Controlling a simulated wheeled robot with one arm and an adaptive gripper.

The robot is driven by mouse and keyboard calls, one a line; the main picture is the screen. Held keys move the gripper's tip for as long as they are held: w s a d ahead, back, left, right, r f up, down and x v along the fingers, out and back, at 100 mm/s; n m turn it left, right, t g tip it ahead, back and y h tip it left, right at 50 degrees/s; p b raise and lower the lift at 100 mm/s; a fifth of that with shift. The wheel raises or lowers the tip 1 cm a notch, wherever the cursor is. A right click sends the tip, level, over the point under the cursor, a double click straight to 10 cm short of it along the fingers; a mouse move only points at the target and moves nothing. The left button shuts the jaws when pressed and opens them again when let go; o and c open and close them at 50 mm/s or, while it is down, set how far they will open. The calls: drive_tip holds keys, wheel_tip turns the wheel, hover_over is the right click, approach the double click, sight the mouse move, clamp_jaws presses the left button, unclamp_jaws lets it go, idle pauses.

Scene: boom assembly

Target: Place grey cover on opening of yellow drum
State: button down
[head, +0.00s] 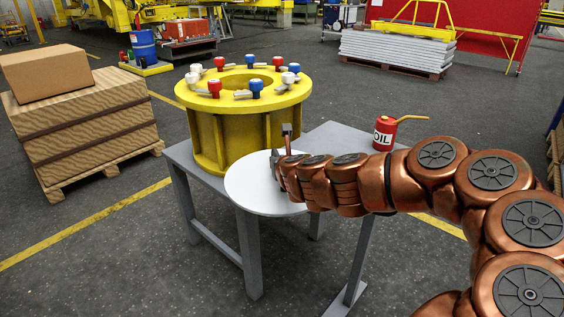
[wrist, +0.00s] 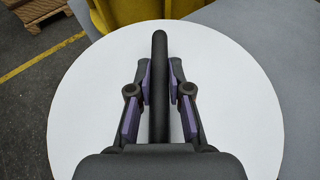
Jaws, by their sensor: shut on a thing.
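The grey cover (head: 249,187) is a flat, pale round disc in front of the yellow drum, overlapping the table's front edge. Whether it touches the table is unclear. In the wrist view the cover (wrist: 95,95) fills most of the picture, with a dark bar handle (wrist: 160,60) across its middle. My gripper (head: 279,150) is shut on this handle, its purple-padded fingers (wrist: 160,92) on either side. The yellow drum (head: 235,140) stands upright on the table, its round opening (head: 247,80) uncovered in the top. A bit of the drum shows in the wrist view (wrist: 130,12).
Several red, blue and white-capped valves (head: 215,87) ring the drum's opening and stand above its rim. A red oil can (head: 385,132) stands on the grey table (head: 335,137) to the right. A pallet with boxes (head: 85,125) is at left. Floor in front is clear.

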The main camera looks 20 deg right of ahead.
sight(269, 179)
drive_tip(key=shift+w+a+r+m+h, duration=0.15)
drive_tip(key=shift+a+r+m+h, duration=0.05)
drive_tip(key=shift+a+m+h, duration=0.55)
drive_tip(key=shift+s+a+r+m+h, duration=0.15)
drive_tip(key=shift+s+a+m+h, duration=0.05)
drive_tip(key=shift+a+m+h, duration=0.45)
drive_tip(key=shift+a, duration=0.15)
